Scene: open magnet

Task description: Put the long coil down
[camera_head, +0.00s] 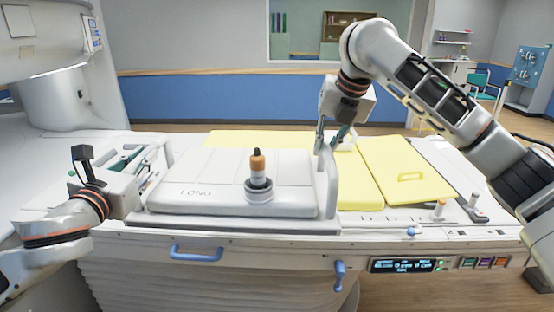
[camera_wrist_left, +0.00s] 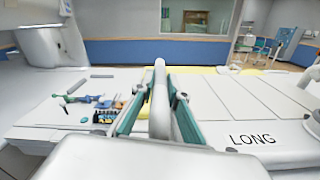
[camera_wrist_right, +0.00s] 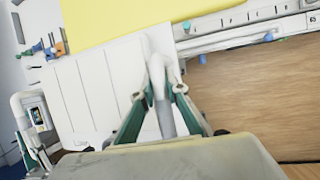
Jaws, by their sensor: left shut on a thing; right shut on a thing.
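The long coil (camera_head: 225,172) is a wide white padded slab marked "LONG", lying flat over the table top in the head view. It also shows in the left wrist view (camera_wrist_left: 240,105) and the right wrist view (camera_wrist_right: 95,90). My left gripper (camera_head: 145,165) is shut on the upright handle at its left end; that handle shows between the fingers in the left wrist view (camera_wrist_left: 160,95). My right gripper (camera_head: 325,140) is shut on the handle at its right end, seen between the fingers in the right wrist view (camera_wrist_right: 160,95). Whether the coil's underside touches the table is hidden.
Yellow pads (camera_head: 405,165) cover the table behind and right. Small tools (camera_wrist_left: 75,98) lie left of the coil. Blue handles (camera_head: 196,254) and a control display (camera_head: 402,265) line the front edge.

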